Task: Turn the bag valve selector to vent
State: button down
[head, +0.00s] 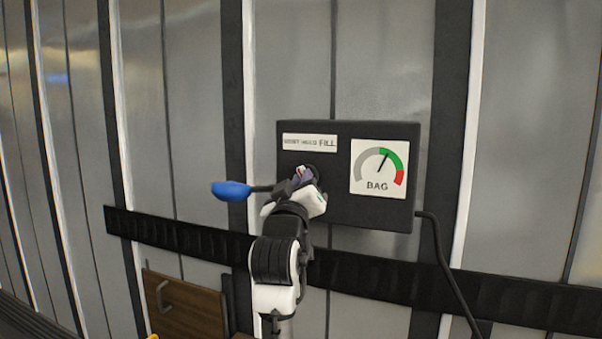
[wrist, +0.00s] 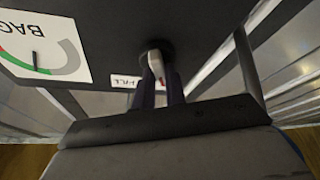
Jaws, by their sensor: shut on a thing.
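The bag valve selector (wrist: 154,60) is a small pale knob on a dark round base, with a bit of red beside it in the wrist view. My gripper (wrist: 160,82) is shut on it, one finger on each side. In the head view my gripper (head: 308,180) covers most of the selector, and which way it points cannot be told. A black panel (head: 345,222) carries it.
A blue rounded end (head: 231,190) on a dark rod shows left of my gripper. A dark horizontal rail (head: 390,277) runs along the ribbed metal wall below the panel. A black cable (head: 447,275) hangs at the panel's right. A brown wooden board (head: 185,308) is lower left.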

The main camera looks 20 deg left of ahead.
jog(key=n+g+y+p, duration=0.1)
jog(key=n, duration=0.1)
jog(key=n+y+p, duration=0.1)
jog(key=n, duration=0.2)
jog(key=shift+r+g+p, duration=0.1)
jog(key=shift+g+p, duration=0.3)
jog(key=shift+n, duration=0.4)
jog(key=c, duration=1.4)
grip_release()
jog(key=shift+c, duration=0.2)
jog(key=shift+s+d, duration=0.1)
jog(key=b+v, duration=0.4)
jog(key=v, duration=0.9)
jog(key=shift+s+d, duration=0.15)
jog(key=shift+s, duration=0.1)
